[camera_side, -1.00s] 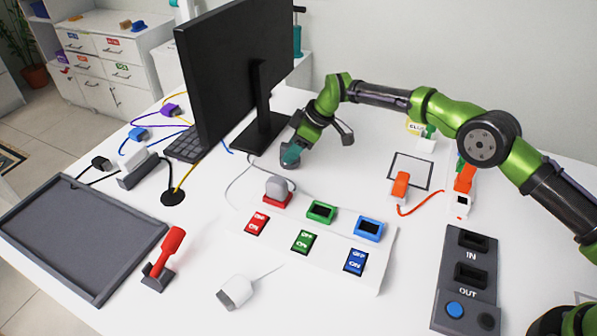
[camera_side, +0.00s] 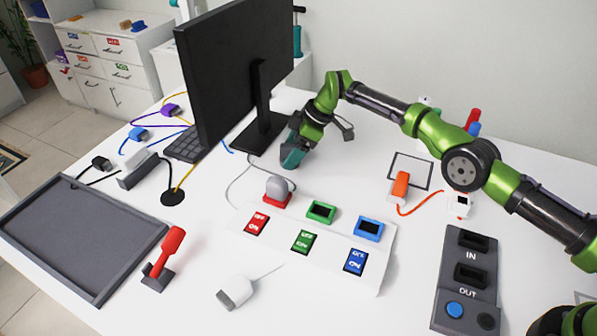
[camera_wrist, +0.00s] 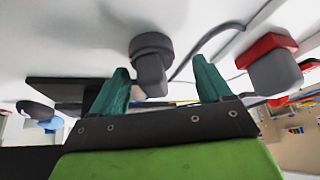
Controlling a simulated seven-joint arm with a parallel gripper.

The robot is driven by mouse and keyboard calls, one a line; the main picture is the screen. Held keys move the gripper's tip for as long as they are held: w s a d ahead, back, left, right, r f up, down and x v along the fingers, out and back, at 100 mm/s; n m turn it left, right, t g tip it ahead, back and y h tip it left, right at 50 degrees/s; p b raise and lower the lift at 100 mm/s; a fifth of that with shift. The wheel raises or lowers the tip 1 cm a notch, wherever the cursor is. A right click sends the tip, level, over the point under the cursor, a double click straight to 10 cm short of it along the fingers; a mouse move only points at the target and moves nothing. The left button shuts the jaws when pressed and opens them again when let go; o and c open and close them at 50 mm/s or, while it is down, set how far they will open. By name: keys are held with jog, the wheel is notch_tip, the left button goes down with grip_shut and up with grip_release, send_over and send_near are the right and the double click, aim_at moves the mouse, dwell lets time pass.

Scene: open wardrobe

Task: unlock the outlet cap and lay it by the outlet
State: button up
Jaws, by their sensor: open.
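A dark grey round piece with a raised grip (camera_wrist: 151,62), which looks like the outlet cap, sits on the white surface in the wrist view. My gripper (camera_wrist: 162,70) is open, its two teal fingers apart, with the grip of the round piece in view between their tips. I cannot tell how deep the fingers reach around it. In the side view my gripper (camera_side: 292,157) points down at the table near the monitor stand, and it hides the round piece there.
A grey plug (camera_side: 277,186) sits on a red socket close in front of my gripper, on the white switch panel (camera_side: 380,262). The black monitor (camera_side: 235,70) stands close to the left. A thin grey cable runs by the round piece.

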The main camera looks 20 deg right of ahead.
jog(key=shift+o, duration=1.3)
jog(key=shift+d, duration=0.1)
jog(key=shift+r, duration=0.15)
jog(key=shift+d+r, duration=0.3)
jog(key=shift+r, duration=0.3)
jog(key=v, duration=0.6)
jog(key=shift+s+r, duration=0.15)
jog(key=shift+s, duration=0.05)
jog(key=shift+d, duration=0.1)
